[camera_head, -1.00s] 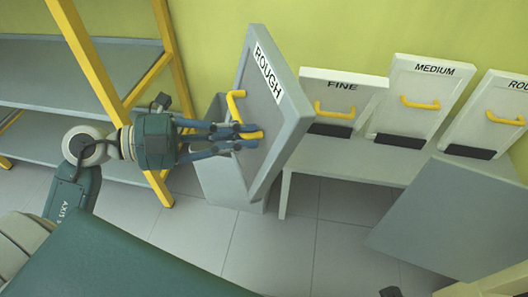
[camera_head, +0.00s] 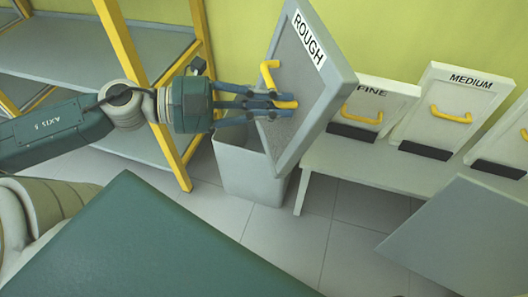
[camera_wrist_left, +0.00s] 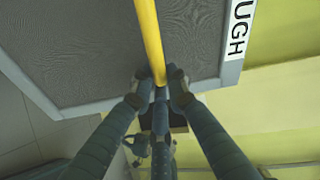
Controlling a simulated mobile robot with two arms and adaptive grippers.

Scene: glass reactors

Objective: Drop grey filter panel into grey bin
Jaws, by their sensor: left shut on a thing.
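The grey filter panel (camera_head: 308,100), labelled ROUGH, is held up and tilted in the head view. My left gripper (camera_head: 278,104) is shut on its yellow handle (camera_head: 268,76). In the left wrist view, the fingers (camera_wrist_left: 160,88) close around the yellow handle (camera_wrist_left: 148,35), with the grey mesh of the panel (camera_wrist_left: 90,45) behind it. The grey bin (camera_head: 247,172) stands on the floor below and behind the panel, which hides part of its opening. I cannot tell whether the panel's lower edge is over the opening. My right gripper is not in view.
White panels labelled FINE (camera_head: 378,92) and MEDIUM (camera_head: 457,82) lean on a light grey bench (camera_head: 345,160) at the right. A grey shelf with a yellow frame (camera_head: 120,45) stands at the left. A flat grey surface (camera_head: 465,240) is at the lower right.

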